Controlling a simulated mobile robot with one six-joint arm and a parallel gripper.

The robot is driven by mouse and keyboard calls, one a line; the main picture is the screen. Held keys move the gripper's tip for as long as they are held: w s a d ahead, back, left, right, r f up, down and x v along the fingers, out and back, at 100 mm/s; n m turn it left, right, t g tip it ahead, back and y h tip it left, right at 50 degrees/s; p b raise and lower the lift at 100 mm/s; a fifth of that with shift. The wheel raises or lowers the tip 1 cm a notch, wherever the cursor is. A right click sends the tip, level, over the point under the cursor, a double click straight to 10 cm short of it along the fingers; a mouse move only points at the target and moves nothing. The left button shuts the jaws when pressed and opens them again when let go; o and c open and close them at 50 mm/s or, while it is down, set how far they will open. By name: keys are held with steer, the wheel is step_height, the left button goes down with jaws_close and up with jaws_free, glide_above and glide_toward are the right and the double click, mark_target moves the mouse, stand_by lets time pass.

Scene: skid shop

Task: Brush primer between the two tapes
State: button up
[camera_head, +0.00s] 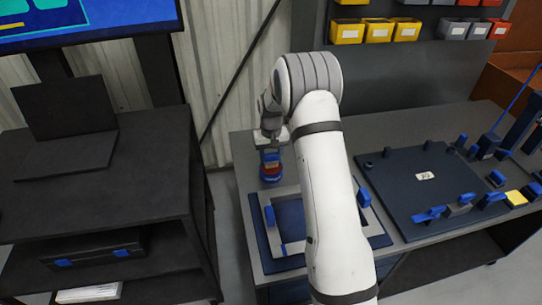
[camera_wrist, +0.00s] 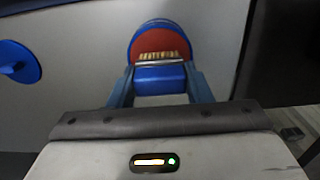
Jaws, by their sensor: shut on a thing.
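My gripper (camera_head: 268,140) is at the back left corner of the workbench and shows in the wrist view (camera_wrist: 158,85). It is shut on a blue brush (camera_wrist: 160,74), whose pale bristles (camera_wrist: 163,56) point away from me. The bristles overlap a round blue pot (camera_wrist: 134,47) with a red inside (camera_wrist: 160,38); I cannot tell if they touch it. The pot also shows in the head view (camera_head: 271,176), just below the gripper. A grey frame (camera_head: 275,232) around a dark blue panel lies in front, partly hidden by my arm. I cannot clearly make out two tapes.
A dark board (camera_head: 405,200) with blue clamps (camera_head: 430,213) fills the right of the workbench (camera_head: 375,140). Yellow and grey bins (camera_head: 378,31) hang behind. A dark cart (camera_head: 170,180) with a laptop (camera_head: 70,130) stands left. A blue round piece (camera_wrist: 22,62) shows in the wrist view.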

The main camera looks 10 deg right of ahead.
mark_target(271, 154)
steer(key=shift+f+b, duration=0.55)
steer(key=shift+f, duration=0.05)
stand_by(1.7)
steer(key=shift+r, duration=0.1)
steer(key=shift+r+p, duration=1.7)
steer(key=shift+r, duration=1.8)
steer(key=shift+f, duration=0.1)
